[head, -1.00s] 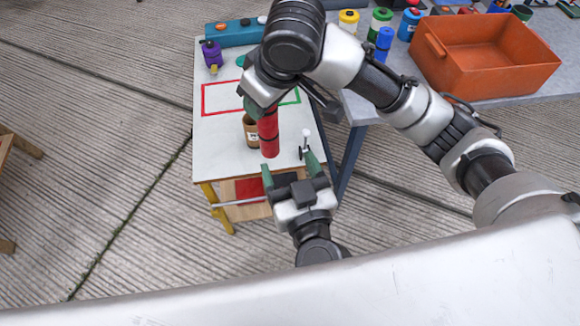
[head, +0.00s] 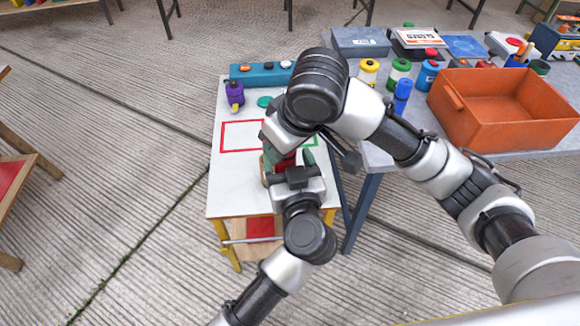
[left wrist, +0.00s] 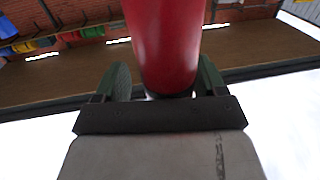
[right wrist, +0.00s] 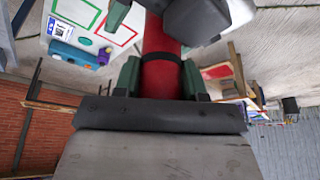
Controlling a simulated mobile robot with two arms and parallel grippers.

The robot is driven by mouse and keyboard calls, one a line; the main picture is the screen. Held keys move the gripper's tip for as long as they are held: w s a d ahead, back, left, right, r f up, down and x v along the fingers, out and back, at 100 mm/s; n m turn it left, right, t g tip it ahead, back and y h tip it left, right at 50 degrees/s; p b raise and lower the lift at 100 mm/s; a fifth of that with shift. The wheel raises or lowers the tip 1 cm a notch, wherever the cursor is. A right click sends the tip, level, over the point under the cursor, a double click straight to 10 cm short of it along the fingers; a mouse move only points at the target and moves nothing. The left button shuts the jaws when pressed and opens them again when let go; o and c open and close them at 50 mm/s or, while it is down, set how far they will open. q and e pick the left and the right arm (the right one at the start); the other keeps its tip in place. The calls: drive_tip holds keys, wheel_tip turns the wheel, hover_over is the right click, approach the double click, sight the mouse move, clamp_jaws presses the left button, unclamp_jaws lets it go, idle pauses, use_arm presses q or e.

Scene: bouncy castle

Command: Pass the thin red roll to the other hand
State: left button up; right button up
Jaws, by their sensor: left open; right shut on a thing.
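The thin red roll (right wrist: 160,77) is a red cylinder with a dark band. My right gripper (right wrist: 160,82) is shut on it in the right wrist view. In the left wrist view the red roll (left wrist: 167,45) stands between the two green fingers of my left gripper (left wrist: 160,82), which are open with a gap on each side. In the head view my left gripper (head: 287,165) has come up to the roll from below. The roll (head: 285,162) is mostly hidden there behind my grippers.
A small white table (head: 232,185) with red and green outlines lies under the arms. A brown jar (head: 265,170) stands partly hidden beside the grippers. On the right, a grey table (head: 372,157) holds an orange crate (head: 465,118), coloured bottles and a blue bottle (head: 401,97).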

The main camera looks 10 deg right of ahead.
use_arm(q)
drive_tip(key=shift+c, duration=0.5)
drive_tip(key=shift+d, duration=0.1)
drive_tip(key=c, duration=1)
use_arm(e)
drive_tip(key=shift+a, duration=0.1)
use_arm(q)
drive_tip(key=shift+s, duration=0.1)
use_arm(e)
drive_tip(key=o, duration=1.3)
